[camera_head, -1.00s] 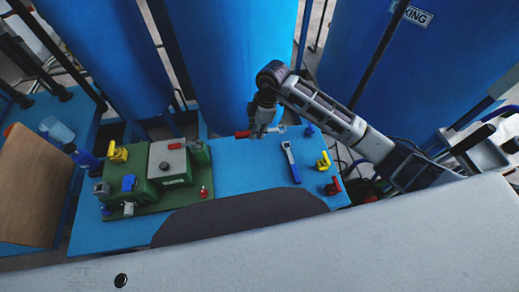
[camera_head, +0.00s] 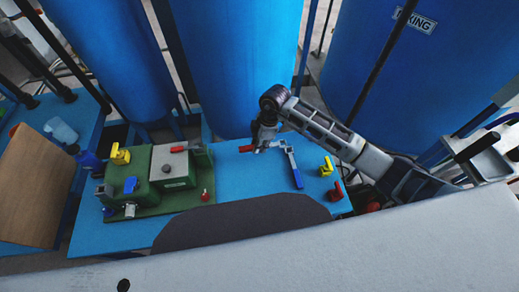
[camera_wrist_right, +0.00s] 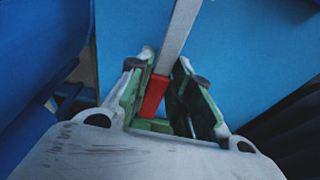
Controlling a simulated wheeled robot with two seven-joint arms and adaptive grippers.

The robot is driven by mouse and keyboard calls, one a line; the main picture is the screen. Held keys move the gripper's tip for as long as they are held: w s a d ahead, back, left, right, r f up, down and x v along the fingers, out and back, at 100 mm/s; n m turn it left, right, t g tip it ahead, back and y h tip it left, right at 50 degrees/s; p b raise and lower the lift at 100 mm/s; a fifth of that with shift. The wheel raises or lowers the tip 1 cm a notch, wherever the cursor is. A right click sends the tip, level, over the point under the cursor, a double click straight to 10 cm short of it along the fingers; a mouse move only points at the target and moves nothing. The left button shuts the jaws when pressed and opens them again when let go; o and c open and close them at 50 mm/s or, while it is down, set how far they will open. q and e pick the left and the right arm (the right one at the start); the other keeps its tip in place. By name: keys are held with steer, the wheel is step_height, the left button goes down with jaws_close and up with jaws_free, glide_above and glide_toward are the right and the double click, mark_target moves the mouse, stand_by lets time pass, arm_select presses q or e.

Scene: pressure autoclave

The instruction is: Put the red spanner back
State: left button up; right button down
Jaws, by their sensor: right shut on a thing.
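My right gripper (camera_head: 264,145) is over the blue table (camera_head: 225,180) and shut on the spanner near the handle. In the right wrist view, the red handle (camera_wrist_right: 154,97) lies between the fingers of the gripper (camera_wrist_right: 165,75), and the silver shaft (camera_wrist_right: 180,32) runs out past the fingertips. I cannot tell whether the spanner touches the table. My left gripper is not in view.
A blue-handled spanner (camera_head: 295,174) lies just right of my gripper. Yellow (camera_head: 326,166) and red (camera_head: 335,190) valve-like parts stand at the table's right end. A green machine (camera_head: 150,190) fills the left side. Large blue tanks (camera_head: 235,65) stand behind.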

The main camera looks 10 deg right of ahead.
mark_target(259, 156)
steer(key=shift+d+x, duration=0.15)
steer(key=shift+x, duration=0.7)
steer(key=shift+d+x, duration=0.2)
steer(key=shift+x, duration=0.6)
steer(key=shift+f, duration=0.7)
steer(key=c, duration=1.3)
jaws_free()
steer(key=shift+r, duration=0.15)
steer(key=shift+r, duration=0.55)
steer(key=v, duration=1.1)
steer(key=shift+d+r, duration=0.1)
steer(key=shift+r, duration=0.3)
